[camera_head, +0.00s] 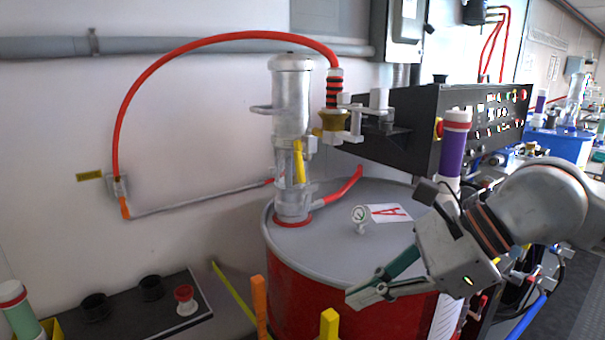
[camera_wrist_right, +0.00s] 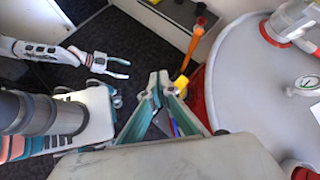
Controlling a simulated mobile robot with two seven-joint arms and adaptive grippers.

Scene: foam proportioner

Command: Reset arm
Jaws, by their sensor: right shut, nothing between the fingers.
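My right gripper (camera_head: 364,292) is shut and empty, in front of the red drum (camera_head: 295,290) with the grey lid (camera_head: 335,235). In the right wrist view its teal fingers (camera_wrist_right: 160,80) come together beside the drum lid (camera_wrist_right: 245,85), apart from it. My left gripper (camera_wrist_right: 122,70) shows small at the upper left of the right wrist view, over the dark floor. The left gripper is outside the head view.
A metal pump (camera_head: 292,110) with a red hose (camera_head: 180,50) stands on the drum, near a gauge (camera_head: 361,214) and a card marked A (camera_head: 390,212). A black control panel (camera_head: 420,130) is behind. Orange (camera_head: 259,305) and yellow (camera_head: 329,325) posts stand in front.

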